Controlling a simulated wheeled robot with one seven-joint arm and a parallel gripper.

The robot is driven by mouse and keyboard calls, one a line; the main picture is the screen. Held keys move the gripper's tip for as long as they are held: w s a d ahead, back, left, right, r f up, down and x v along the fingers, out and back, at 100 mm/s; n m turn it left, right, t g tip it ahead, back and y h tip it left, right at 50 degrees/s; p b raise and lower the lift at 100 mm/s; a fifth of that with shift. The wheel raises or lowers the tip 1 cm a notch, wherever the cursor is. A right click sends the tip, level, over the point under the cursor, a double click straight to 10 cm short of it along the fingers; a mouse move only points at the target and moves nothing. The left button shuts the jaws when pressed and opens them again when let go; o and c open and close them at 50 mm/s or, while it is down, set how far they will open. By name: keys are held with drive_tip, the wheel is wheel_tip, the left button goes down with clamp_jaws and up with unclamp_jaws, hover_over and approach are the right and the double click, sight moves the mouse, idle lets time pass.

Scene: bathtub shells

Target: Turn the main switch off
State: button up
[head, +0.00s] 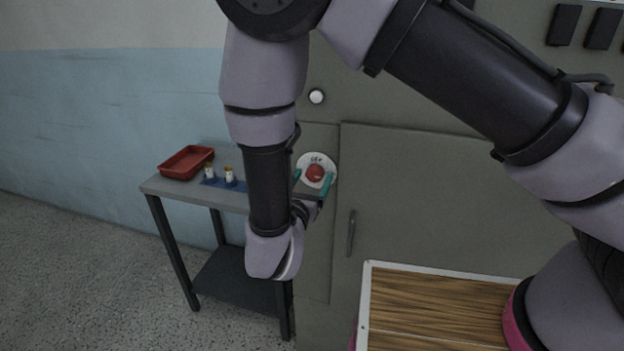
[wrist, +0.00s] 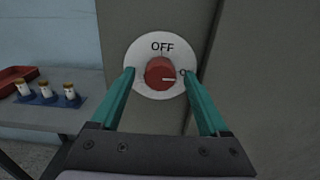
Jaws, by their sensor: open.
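The main switch is a red round knob (wrist: 160,73) on a white disc (wrist: 145,50) on the grey cabinet front. "OFF" is printed at the top of the disc, and a second label at its right is partly hidden by a finger. The knob's pale mark points right, toward that label. In the head view the red knob (head: 315,173) shows on its white disc (head: 304,160). My gripper (wrist: 160,76) is open, its two teal fingers on the left and right of the knob. I cannot tell whether they touch it. In the head view my gripper (head: 312,181) is in front of the disc.
A grey side table (head: 160,186) stands left of the cabinet, with a red tray (head: 186,162) and small bottles in a blue holder (head: 211,181). The cabinet door (head: 430,200) has a dark handle (head: 351,232). A white round button (head: 316,96) is above the switch.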

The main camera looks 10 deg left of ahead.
drive_tip(key=shift+w, duration=0.2)
clamp_jaws()
